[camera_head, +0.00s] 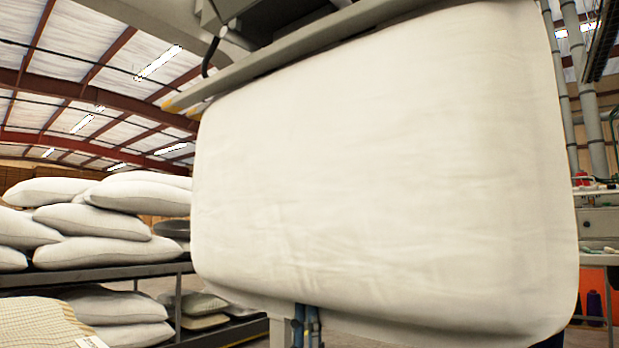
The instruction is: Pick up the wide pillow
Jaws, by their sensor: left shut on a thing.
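The wide pillow (385,180) is white and fills most of the head view, hanging broad side toward me. The pillow's lower edge hangs free in the air. The pillow hides most of what is behind it. My right gripper does not show.
At the left, a dark rack (95,274) holds several stacked white pillows (105,215), with more on its lower level (120,305). A patterned cloth-like surface (40,325) is at the lower left. Machinery and pipes (588,100) stand at the right.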

